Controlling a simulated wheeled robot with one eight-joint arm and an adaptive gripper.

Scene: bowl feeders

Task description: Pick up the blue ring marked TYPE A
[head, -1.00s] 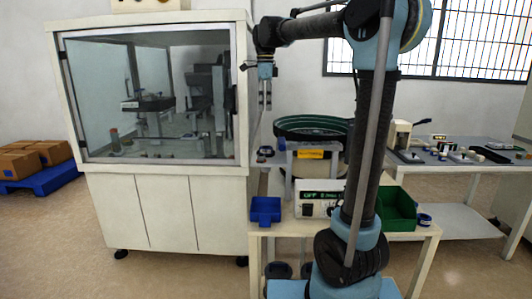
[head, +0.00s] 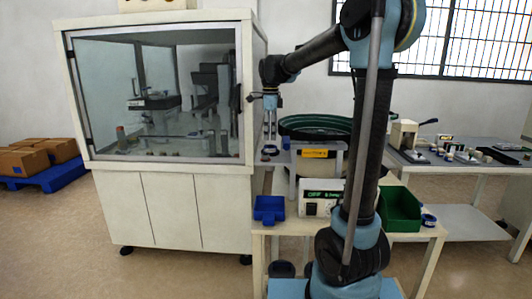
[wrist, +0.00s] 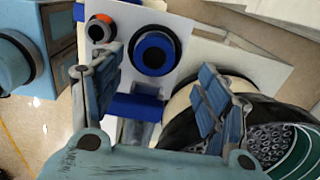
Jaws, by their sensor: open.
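A blue ring (wrist: 154,37) with a dark centre lies on a pale surface in the wrist view, between my fingers in the picture. A dark ring with an orange mark (wrist: 100,20) lies to its left, partly behind my left finger. No TYPE A marking can be read. In the head view small rings (head: 269,150) show at the table's back left, too small to tell apart. My gripper (head: 269,130) points down above them, open and empty. Its spread fingers also show in the wrist view (wrist: 160,68).
The glass-fronted machine (head: 163,95) stands close on the left. The bowl feeder (head: 310,125) stands just right of my gripper. A blue bin (head: 268,207), a controller box (head: 318,204) and a green bin (head: 402,216) stand on the front table. Another ring (head: 428,220) lies at its right edge.

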